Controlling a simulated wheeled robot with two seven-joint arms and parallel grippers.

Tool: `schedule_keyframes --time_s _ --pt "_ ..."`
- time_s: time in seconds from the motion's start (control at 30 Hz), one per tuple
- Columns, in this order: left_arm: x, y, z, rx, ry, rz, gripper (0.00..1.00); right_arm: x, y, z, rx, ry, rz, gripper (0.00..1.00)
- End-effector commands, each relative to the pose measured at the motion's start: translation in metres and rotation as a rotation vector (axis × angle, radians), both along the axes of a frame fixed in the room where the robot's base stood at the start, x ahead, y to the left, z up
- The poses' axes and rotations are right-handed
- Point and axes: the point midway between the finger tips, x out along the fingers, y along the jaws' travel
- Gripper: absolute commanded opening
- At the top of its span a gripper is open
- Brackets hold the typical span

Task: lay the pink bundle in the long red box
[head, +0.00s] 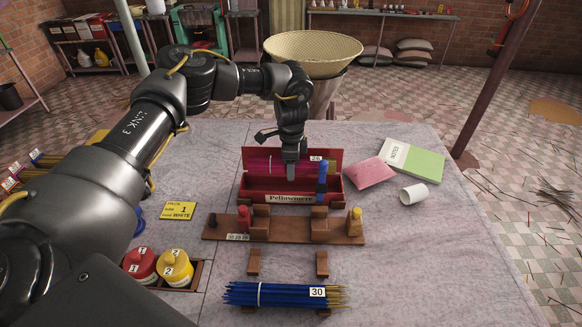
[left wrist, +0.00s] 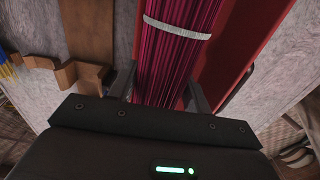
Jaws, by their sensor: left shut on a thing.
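The pink bundle (head: 262,166) is a long sheaf of dark pink sticks with a white tie and a numbered tag near its right end. My left gripper (head: 291,176) is shut on it, pointing down around its middle. In the left wrist view the bundle (left wrist: 180,60) passes between the two fingers. The box's red side (left wrist: 245,40) shows beside the bundle in the left wrist view.
A wooden rack (head: 285,232) stands in front, with a blue bundle (head: 275,294) nearer. A pink packet (head: 371,173), a white cup (head: 414,193) and a notes pad (head: 412,160) lie to the right.

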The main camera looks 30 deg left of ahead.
Motion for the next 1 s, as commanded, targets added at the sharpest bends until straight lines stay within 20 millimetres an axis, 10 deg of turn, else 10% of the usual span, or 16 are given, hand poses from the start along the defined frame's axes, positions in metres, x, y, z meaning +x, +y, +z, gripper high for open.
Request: schedule_keyframes --time_s 0.87,0.9,1.0 --pt "0.000 0.000 -0.036 0.000 0.000 0.001 0.31 0.000 0.000 -0.034 0.000 -0.001 0.000 0.36" --pt "0.000 0.000 -0.036 0.000 0.000 0.001 0.53 0.000 0.000 -0.034 0.000 -0.001 0.000 0.36" --pt "0.000 0.000 -0.036 0.000 0.000 0.000 0.66 0.000 0.000 -0.034 0.000 -0.001 0.001 0.36"
